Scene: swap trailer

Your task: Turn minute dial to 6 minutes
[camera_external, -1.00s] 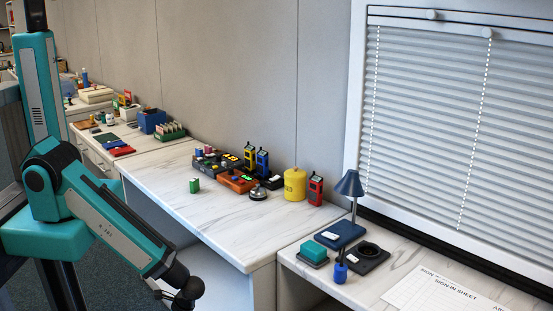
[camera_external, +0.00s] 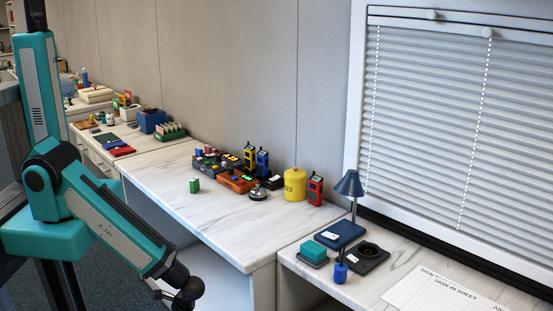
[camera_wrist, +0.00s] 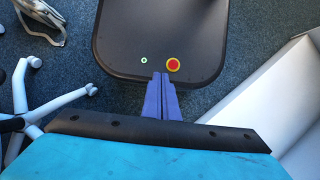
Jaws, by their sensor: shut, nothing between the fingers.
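I cannot make out a minute dial for certain in any view. A small silver round thing with a dark base (camera_external: 258,194) stands on the marble-topped counter, and I cannot tell whether it is a timer or a bell. My gripper (camera_external: 183,298) hangs low in front of the counter, well apart from everything on it, and is small and dark there. In the wrist view my gripper (camera_wrist: 161,76) shows its two blue-purple fingers pressed together with nothing between them. It points down over the floor and a dark rounded platform with a red-and-yellow button.
The marble counter (camera_external: 190,222) is clear at its front. At its back stand an orange box (camera_external: 238,181), a yellow canister (camera_external: 295,184) and a red handheld device (camera_external: 315,188). A lamp (camera_external: 349,184) stands on the right counter. A white-legged chair (camera_wrist: 30,100) is on the floor.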

